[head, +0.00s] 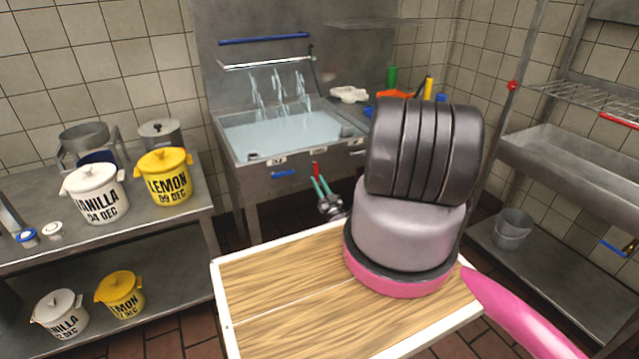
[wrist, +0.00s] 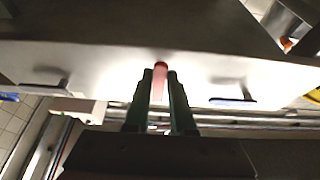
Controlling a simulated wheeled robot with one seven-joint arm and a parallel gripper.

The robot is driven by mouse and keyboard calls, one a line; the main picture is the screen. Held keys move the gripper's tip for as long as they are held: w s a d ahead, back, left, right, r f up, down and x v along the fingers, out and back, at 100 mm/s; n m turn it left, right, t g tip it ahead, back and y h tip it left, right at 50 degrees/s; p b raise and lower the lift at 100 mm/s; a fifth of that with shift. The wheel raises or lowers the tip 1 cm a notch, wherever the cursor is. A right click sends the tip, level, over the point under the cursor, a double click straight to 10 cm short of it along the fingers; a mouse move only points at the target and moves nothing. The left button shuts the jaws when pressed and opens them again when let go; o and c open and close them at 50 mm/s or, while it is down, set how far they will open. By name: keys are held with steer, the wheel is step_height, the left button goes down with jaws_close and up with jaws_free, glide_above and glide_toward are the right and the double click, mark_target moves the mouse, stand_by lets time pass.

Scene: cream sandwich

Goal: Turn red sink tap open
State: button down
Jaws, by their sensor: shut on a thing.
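The red tap handle (head: 315,167) sits on the front of the metal sink (head: 245,158), below its rim. My gripper (head: 318,181) has its teal fingers at the handle from below and in front. In the wrist view, the red handle (wrist: 161,66) stands between the two fingertips of my gripper (wrist: 160,77), which are shut on it. The fingers hide part of the handle. How far the tap is turned cannot be told.
Blue handles (head: 283,174) are on the sink front, one on each side of the red one. Several streams run into water (head: 283,132) in the sink. A counter with labelled vanilla (head: 97,200) and lemon (head: 168,188) pots stands left. A bucket (head: 512,229) stands right.

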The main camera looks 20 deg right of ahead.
steer(key=shift+s, duration=0.1)
steer(key=c, duration=0.8)
jaws_free()
steer(key=shift+o, duration=0.2)
steer(key=v, duration=1)
steer(key=shift+s+f, duration=0.2)
steer(key=shift+s, duration=0.1)
steer(key=shift+r, duration=0.1)
